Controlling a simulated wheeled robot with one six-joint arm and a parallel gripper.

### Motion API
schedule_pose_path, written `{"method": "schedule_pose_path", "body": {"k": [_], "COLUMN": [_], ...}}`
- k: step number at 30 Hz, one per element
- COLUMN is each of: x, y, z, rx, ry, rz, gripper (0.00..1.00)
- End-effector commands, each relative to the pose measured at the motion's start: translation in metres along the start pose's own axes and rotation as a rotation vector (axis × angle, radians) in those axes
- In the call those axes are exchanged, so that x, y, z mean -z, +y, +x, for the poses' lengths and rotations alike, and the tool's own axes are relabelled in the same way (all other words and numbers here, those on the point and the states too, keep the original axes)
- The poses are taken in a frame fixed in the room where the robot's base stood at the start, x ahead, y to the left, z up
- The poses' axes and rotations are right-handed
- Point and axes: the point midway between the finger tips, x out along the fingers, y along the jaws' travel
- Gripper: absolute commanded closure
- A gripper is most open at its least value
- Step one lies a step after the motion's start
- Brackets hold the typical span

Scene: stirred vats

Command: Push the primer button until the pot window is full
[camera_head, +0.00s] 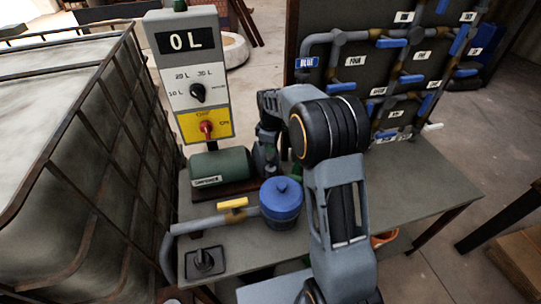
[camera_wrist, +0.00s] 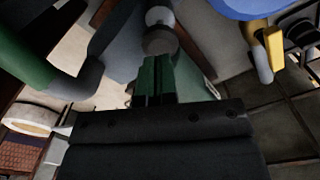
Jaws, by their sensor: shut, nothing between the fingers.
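A blue pot (camera_head: 281,203) with a round lid stands on the grey bench, and part of something blue (camera_wrist: 250,8) shows at the top right of the wrist view. No window on the pot can be made out. My gripper (camera_wrist: 159,60) is shut and empty, its fingers pointing at a rounded grey knob-like part (camera_wrist: 160,40) just past the tips. I cannot tell whether they touch, or whether this part is the primer button. In the head view my wrist is behind the pot, and the fingertips are hidden.
A green motor (camera_head: 221,170) and a pipe with a yellow handle (camera_head: 233,203) lie left of the pot. A control panel (camera_head: 188,75) reading "0 L" stands behind. A caged tank (camera_head: 80,150) is at left, a valve board (camera_head: 390,75) at right. The bench's right side is clear.

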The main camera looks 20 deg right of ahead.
Motion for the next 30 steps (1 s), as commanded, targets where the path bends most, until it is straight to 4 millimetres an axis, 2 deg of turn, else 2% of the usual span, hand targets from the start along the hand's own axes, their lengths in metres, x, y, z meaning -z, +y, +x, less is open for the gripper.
{"method": "schedule_pose_path", "body": {"k": [30], "x": [0.0], "y": [0.0], "z": [0.049], "rx": [0.001], "ry": [0.0], "rz": [0.0], "gripper": [1.0]}}
